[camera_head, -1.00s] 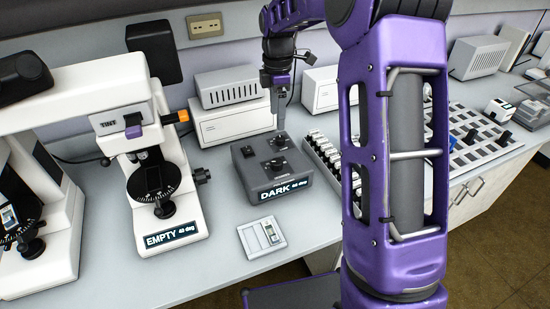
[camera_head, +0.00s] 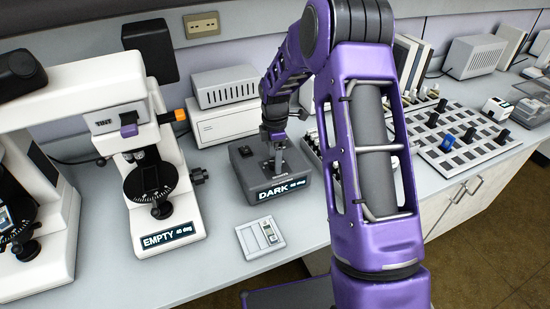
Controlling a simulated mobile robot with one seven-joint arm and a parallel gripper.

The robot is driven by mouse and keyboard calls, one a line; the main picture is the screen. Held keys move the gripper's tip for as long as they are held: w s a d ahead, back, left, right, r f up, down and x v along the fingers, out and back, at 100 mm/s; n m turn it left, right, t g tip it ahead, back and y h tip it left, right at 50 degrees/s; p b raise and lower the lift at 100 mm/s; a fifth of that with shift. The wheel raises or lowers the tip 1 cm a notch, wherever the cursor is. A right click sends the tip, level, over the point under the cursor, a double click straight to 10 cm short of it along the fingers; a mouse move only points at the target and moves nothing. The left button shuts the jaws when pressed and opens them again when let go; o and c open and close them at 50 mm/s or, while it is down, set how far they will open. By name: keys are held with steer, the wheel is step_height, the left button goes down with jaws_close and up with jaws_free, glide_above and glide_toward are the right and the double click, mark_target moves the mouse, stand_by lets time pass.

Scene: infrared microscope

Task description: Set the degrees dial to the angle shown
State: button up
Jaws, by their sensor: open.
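A dark grey control box (camera_head: 248,188) stands on the bench with a lit label (camera_head: 283,188) reading "DARK" and a small angle that looks like 45 deg. Its top carries black dials; one dial (camera_head: 246,151) shows at the back left. My gripper (camera_head: 276,168) points down at the front dial area of the box, and its fingers hide that dial and its pointer. I cannot tell whether the fingers touch the dial. The microscope (camera_head: 135,100) at left has a label (camera_head: 168,236) reading "EMPTY" and about 45 deg, and a round black stage (camera_head: 150,182).
A small pale switch plate (camera_head: 260,238) lies in front of the box. White instrument boxes (camera_head: 222,122) stand behind it. A rack with dark pieces (camera_head: 465,143) is at right, behind my arm. A second microscope (camera_head: 40,250) is at far left.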

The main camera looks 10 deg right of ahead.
steer(key=shift+c, duration=0.2)
jaws_close()
